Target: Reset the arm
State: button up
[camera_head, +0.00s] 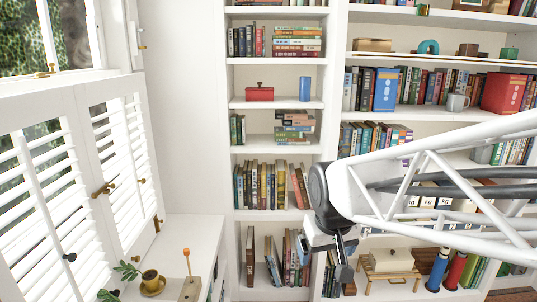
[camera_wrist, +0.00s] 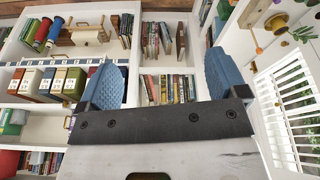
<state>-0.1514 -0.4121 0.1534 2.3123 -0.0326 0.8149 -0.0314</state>
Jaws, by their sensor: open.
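My gripper (camera_head: 342,262) is at the end of my white lattice arm, which comes in from the right edge of the head view. It points downward in front of the lower bookshelves. In the wrist view my gripper (camera_wrist: 163,78) shows two blue ridged fingers spread wide on a dark bar. Nothing is between the fingers; only shelves of books show beyond them. Part of the lower shelves is hidden behind the arm in the head view.
A white bookcase (camera_head: 279,149) with books and ornaments fills the back. A red box (camera_head: 259,93) and a blue cylinder (camera_head: 305,88) stand on one shelf.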

jog(key=s+d+f+m, duration=0.1)
jog(key=s+d, duration=0.2)
jog(key=s, duration=0.4)
jog(key=s+d+m, duration=0.1)
jog(key=s+d, duration=0.2)
jog(key=s, duration=0.5)
jog(key=shift+d+f+m+g, duration=0.3)
jog(key=shift+d+f, duration=0.05)
jog(key=shift+w, duration=0.2)
